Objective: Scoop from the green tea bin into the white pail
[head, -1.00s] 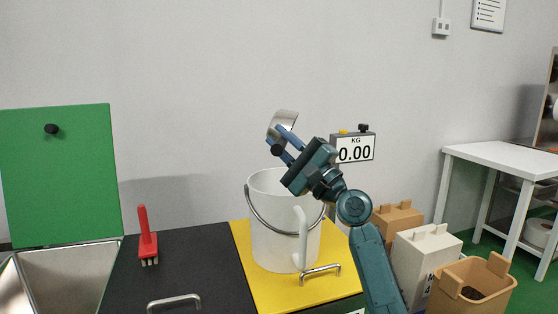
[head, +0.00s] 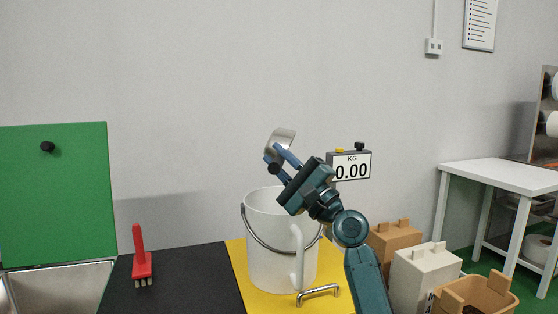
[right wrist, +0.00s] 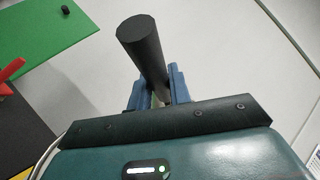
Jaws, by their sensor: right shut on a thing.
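My right gripper (head: 279,162) is shut on the scoop. The scoop's metal head (head: 281,142) shows above the fingers in the head view. Its dark round handle (right wrist: 143,48) stands between my blue fingers in the right wrist view. The gripper is above the white pail (head: 265,240), close over its rim. The pail stands upright on a yellow lid, with a metal bail and a white side handle. The open steel bin (head: 60,290) with the raised green lid (head: 55,190) is at the left. The bin's contents are not visible. My left gripper is not in view.
A red brush (head: 141,258) lies on the black lid (head: 190,280) between bin and pail. A scale display (head: 350,166) reading 0.00 is behind the gripper. Cartons (head: 420,275) stand at the right, before a white table (head: 500,178).

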